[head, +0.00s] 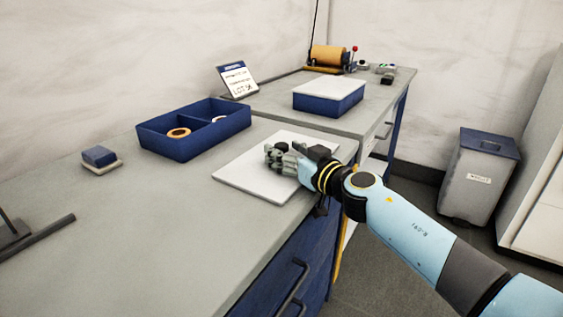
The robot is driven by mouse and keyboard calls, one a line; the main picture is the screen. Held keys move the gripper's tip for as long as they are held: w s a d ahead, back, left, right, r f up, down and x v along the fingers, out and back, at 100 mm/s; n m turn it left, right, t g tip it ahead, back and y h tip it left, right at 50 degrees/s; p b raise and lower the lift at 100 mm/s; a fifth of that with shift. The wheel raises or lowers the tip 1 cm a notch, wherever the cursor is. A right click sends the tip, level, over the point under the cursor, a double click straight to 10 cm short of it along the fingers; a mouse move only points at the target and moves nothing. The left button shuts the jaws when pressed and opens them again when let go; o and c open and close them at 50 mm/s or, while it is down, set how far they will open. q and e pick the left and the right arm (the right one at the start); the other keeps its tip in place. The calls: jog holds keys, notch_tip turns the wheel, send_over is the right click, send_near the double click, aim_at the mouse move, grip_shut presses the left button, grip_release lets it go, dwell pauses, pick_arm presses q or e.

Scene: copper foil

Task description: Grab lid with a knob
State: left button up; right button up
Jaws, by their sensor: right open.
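A flat white plate (240,175) lies on the near grey bench. My right gripper (274,156) is over its right part, with its arm coming in from the right. The gripper is open, with its fingers pointing left. I cannot tell whether the fingers touch the plate, or whether the plate is the lid. A blue box with a flat white top (328,86) stands further back; no knob shows on it. My left gripper is not in view.
A blue two-part tray (196,145) holding rings stands left of the plate. A small blue block (99,155) sits at the far left. A sign (237,79) and an orange roller (327,58) stand behind. A grey bin (478,185) is at right. The front bench surface is mostly clear.

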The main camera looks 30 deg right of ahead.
jog(key=shift+c, duration=0.3)
grip_shut()
jog(key=shift+r, duration=0.1)
jog(key=shift+r, duration=0.15)
dwell(0.5)
